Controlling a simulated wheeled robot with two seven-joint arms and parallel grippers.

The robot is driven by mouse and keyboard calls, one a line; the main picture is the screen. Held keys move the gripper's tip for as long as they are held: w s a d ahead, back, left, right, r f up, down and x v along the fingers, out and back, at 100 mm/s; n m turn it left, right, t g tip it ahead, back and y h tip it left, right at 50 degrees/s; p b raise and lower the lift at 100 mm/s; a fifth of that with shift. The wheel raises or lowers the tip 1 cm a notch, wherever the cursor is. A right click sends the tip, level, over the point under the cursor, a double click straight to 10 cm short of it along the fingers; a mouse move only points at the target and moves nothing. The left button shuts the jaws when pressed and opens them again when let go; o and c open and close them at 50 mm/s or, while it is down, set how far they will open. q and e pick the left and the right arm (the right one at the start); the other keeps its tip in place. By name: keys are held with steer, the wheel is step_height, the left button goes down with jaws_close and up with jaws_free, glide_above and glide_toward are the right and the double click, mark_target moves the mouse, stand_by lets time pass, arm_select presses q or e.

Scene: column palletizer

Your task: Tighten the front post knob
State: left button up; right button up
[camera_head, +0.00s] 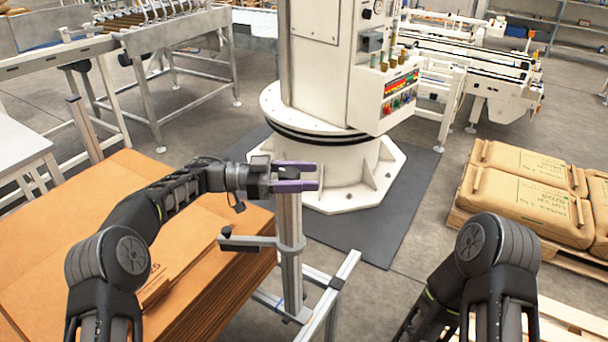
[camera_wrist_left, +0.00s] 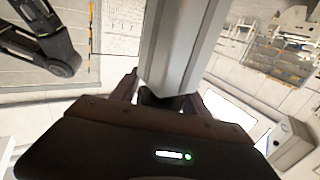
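The front post (camera_head: 290,245) is a grey metal upright beside the cardboard stack. It also fills the upper middle of the left wrist view (camera_wrist_left: 180,45). My left gripper (camera_head: 296,176) is at the post's upper end, its two purple fingers apart and level, one above the other. In the left wrist view, a dark rounded part (camera_wrist_left: 163,101), which looks like the knob, lies between the fingers at the post. My palm hides most of it, and I cannot tell whether the fingers press on it. My right forearm shows at the lower right, but its gripper is out of view.
A side arm with a black end (camera_head: 245,241) sticks out left from the post. Cardboard sheets (camera_head: 190,255) are stacked at the left. The white palletizer column (camera_head: 335,160) stands behind the post. Brown sacks (camera_head: 525,190) lie on a pallet at the right.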

arm_select(q)
steer(key=shift+o, duration=1.4)
steer(key=shift+a, duration=0.1)
steer(key=a+b, duration=0.1)
steer(key=a, duration=0.6)
steer(key=shift+a, duration=0.3)
steer(key=shift+w, duration=0.1)
